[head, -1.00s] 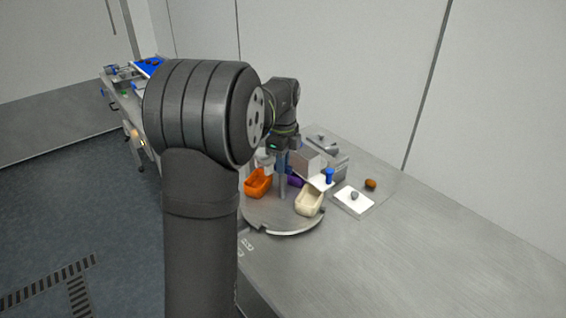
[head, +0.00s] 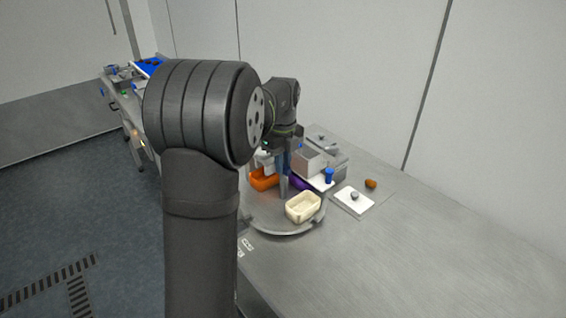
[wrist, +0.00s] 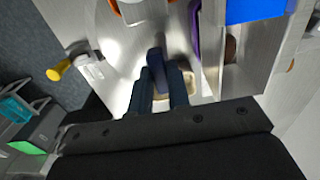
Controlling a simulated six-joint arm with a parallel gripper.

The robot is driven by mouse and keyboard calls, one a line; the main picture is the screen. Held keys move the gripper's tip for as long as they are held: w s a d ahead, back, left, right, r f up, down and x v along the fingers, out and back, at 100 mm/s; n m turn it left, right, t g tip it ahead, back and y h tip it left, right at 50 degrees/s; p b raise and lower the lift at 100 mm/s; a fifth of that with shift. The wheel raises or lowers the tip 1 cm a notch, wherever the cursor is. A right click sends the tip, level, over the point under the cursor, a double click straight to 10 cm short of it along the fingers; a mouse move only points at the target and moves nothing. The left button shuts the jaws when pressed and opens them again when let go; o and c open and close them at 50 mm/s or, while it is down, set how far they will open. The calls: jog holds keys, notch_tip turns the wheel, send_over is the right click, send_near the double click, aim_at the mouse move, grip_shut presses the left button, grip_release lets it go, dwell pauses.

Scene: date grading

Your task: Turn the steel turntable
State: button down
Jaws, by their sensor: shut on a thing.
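The steel turntable (head: 262,220) is a round plate on the metal bench. It carries an orange bin (head: 262,180), a cream bin (head: 303,208) and a purple bin (head: 299,184). In the wrist view, the orange bin (wrist: 132,12) is at the top edge, the purple bin (wrist: 194,30) is right of the fingers, and the cream bin is partly hidden behind them. My gripper (head: 283,176) is over the turntable, pointing down. In the wrist view, my gripper (wrist: 158,75) is shut on a narrow upright part of the turntable, mostly hidden by the fingers.
A white card (head: 345,206) with a grey object lies on the bench, with a brown date (head: 371,183) beside it. A blue cylinder (head: 329,175) stands near a metal box (head: 309,161). A conveyor with a blue belt (head: 149,67) is at far left. The front right bench is clear.

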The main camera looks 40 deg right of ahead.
jog(key=shift+r, duration=0.1)
dwell(0.3)
jog(key=c, duration=1.4)
grip_release()
jog(key=shift+o, duration=0.2)
notch_tip(320, 180, up, 17)
jog(key=shift+r, duration=0.15)
notch_tip(320, 180, down, 18)
jog(key=shift+r, duration=0.25)
